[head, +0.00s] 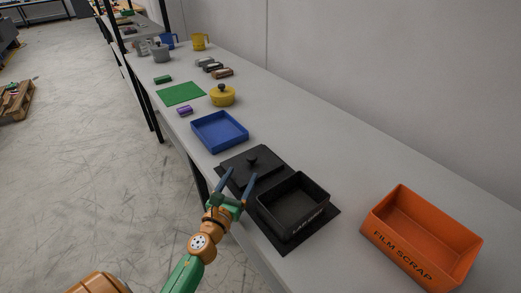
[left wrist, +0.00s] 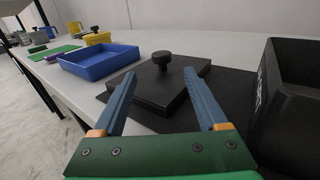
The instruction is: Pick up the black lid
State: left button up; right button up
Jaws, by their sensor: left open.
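The black lid (head: 250,166) lies flat with its round knob up on a black mat (head: 286,240), beside a black open box (head: 292,206) with white lettering. In the left wrist view the lid (left wrist: 155,85) and its knob are ahead, beyond my fingertips. My left gripper (head: 238,176) is open and empty at the near edge of the lid, its two blue fingers pointing toward the lid. In the left wrist view the left gripper (left wrist: 163,88) has the knob roughly between its fingers, farther off. My right gripper is not in view.
A blue tray (head: 220,131) sits beyond the lid, and an orange box (head: 422,238) marked FILM SCRAP stands at right. Farther along are a yellow pot (head: 222,96), a green mat (head: 181,94) and several small items. The table between the black and orange boxes is clear.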

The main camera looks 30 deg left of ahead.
aim_at(250, 160)
pick_arm(q)
jog(key=shift+w+a, duration=0.15)
jog(key=shift+w, duration=0.45)
jog(key=shift+w+r, duration=0.25)
jog(key=shift+w, duration=0.05)
jog(key=shift+w+a+r+p, duration=0.15)
jog(key=shift+w+r+p, duration=0.35)
jog(key=shift+w, duration=0.4)
jog(key=shift+f+b+x, duration=0.2)
jog(key=shift+b+x, duration=0.1)
jog(key=shift+x, duration=0.95)
jog(key=shift+w+f, duration=0.1)
jog(key=shift+w, duration=0.1)
jog(key=shift+s, duration=0.2)
jog(key=c, duration=0.6)
grip_shut()
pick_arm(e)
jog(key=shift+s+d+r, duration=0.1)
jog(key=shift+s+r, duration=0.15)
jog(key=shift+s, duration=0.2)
